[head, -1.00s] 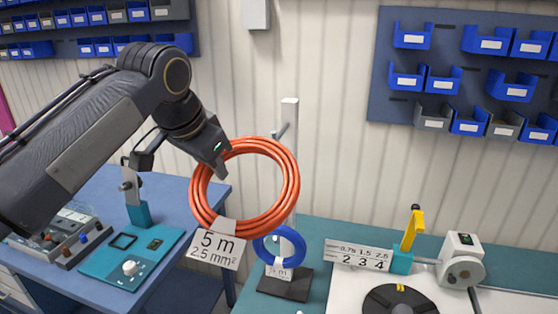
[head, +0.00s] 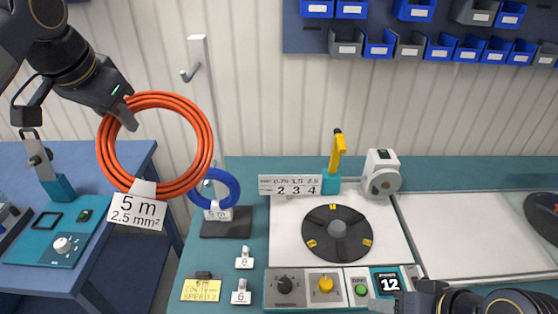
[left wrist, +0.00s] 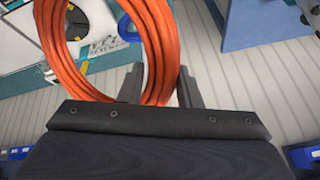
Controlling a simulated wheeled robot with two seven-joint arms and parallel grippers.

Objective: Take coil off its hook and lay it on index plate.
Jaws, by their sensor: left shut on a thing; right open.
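The orange coil (head: 203,128) hangs from my left gripper (head: 126,112), which is shut on its upper left rim. The coil is clear of the grey hook (head: 187,75) on the post and carries a "5 m 2.5 mm²" tag (head: 137,211). In the left wrist view the coil (left wrist: 152,45) runs between the two fingers of my gripper (left wrist: 160,88). The index plate (head: 318,222), a black disc with yellow marks and a grey hub, lies empty on the white panel. My right gripper (head: 405,298) is partly visible at the bottom edge, open.
A smaller blue coil (head: 232,186) stands on a dark base (head: 226,228) behind the orange coil. A number sign (head: 290,185), a yellow lever (head: 338,150) and a white device (head: 382,175) stand behind the plate. A control row (head: 325,285) lies in front.

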